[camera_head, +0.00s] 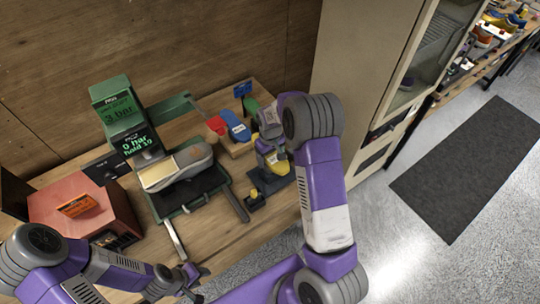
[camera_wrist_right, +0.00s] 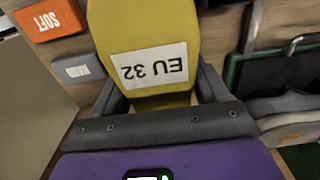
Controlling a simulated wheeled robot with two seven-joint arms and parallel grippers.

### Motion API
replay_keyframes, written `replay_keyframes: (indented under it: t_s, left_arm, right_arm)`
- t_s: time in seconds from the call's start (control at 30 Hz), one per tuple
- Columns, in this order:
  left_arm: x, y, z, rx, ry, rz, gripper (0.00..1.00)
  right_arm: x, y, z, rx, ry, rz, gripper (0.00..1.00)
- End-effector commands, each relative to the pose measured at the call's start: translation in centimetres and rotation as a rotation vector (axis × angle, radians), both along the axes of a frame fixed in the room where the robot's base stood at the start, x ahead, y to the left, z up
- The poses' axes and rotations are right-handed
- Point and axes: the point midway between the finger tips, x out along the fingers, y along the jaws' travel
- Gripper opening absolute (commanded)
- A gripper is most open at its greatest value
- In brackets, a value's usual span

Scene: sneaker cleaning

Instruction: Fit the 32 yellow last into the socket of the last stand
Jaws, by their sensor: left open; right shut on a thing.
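The yellow last (camera_wrist_right: 145,45), with a white label reading EU 32 upside down in the right wrist view, sits between the two fingers of my right gripper (camera_wrist_right: 160,95). In the head view the yellow last (camera_head: 278,164) shows just below my right gripper (camera_head: 270,146). A dark stand base (camera_head: 266,184) lies under it on the bench. The socket is hidden, and I cannot tell whether the last touches the stand. My left gripper (camera_head: 188,279) is open and empty at the bench's front edge.
A red last (camera_head: 215,125), a blue last (camera_head: 238,130) and a green last (camera_head: 251,105) are behind the stand. A green press (camera_head: 118,105) with a sneaker (camera_head: 178,167) stands left. A red box (camera_head: 85,212) is further left. Orange SOFT block (camera_wrist_right: 48,18) and grey block (camera_wrist_right: 78,68) lie nearby.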

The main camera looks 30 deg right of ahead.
Motion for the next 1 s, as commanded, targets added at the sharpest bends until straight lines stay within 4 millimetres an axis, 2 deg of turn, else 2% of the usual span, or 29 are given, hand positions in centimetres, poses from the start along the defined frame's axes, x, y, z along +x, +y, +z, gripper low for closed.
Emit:
replay_keyframes:
  t_s: [0.67, 0.7, 0.83, 1.0]
  left_arm:
    - [0.0, 0.0, -1.4, 0.0, 0.0, 0.0, 0.43]
    - [0.0, 0.0, -1.3, 0.0, 0.0, 0.0, 0.43]
    - [0.0, 0.0, -1.3, 0.0, 0.0, 0.0, 0.43]
    - [0.0, 0.0, -1.3, 0.0, 0.0, 0.0, 0.43]
  right_arm:
    - [0.1, 0.0, -1.7, 0.0, -0.002, 0.0, 0.25]
    - [0.1, 0.0, -1.6, 0.0, -0.002, 0.0, 0.79]
    - [0.0, 0.0, -1.6, 0.0, -0.001, 0.0, 0.98]
    - [0.0, 0.0, -1.6, 0.0, -0.001, 0.0, 1.0]
